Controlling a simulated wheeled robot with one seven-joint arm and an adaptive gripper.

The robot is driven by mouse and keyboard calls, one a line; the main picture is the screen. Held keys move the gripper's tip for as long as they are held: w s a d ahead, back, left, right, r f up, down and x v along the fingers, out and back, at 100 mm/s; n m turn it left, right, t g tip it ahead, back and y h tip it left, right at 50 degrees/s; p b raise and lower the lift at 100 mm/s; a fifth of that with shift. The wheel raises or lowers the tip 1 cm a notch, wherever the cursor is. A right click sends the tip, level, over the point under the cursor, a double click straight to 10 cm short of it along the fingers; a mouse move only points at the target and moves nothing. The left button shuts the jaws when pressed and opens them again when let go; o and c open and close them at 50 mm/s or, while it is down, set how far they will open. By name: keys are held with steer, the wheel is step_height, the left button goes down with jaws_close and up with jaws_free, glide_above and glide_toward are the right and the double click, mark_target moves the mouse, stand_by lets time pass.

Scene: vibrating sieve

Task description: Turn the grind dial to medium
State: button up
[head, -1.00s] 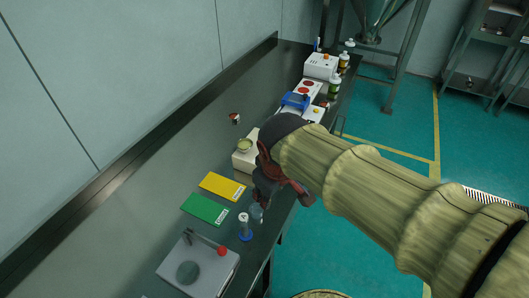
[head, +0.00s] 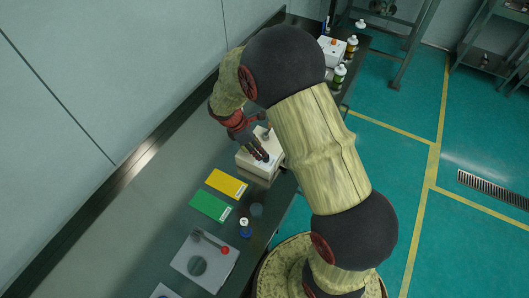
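A pale box-shaped device (head: 254,164) stands on the dark bench in the middle of the head view. My gripper (head: 263,157) reaches down over it from the upper left, with its dark fingers at the top of the box. I cannot tell whether the fingers touch it. The fingers look close together, but the view is too small to tell whether they are open or shut. I cannot make out a grind dial or its marks. My arm and gripper hide part of the box and the bench behind it.
A yellow card (head: 226,182) and a green card (head: 209,205) lie in front of the box. A small blue-based container (head: 245,230) stands near the bench edge. A light square plate (head: 190,262) with a red knob (head: 225,250) is nearer. Bottles (head: 339,75) stand at the far end.

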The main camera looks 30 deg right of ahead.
steer(key=x, duration=0.6)
steer(key=shift+f, duration=0.1)
steer(key=shift+c, duration=1.1)
jaws_close()
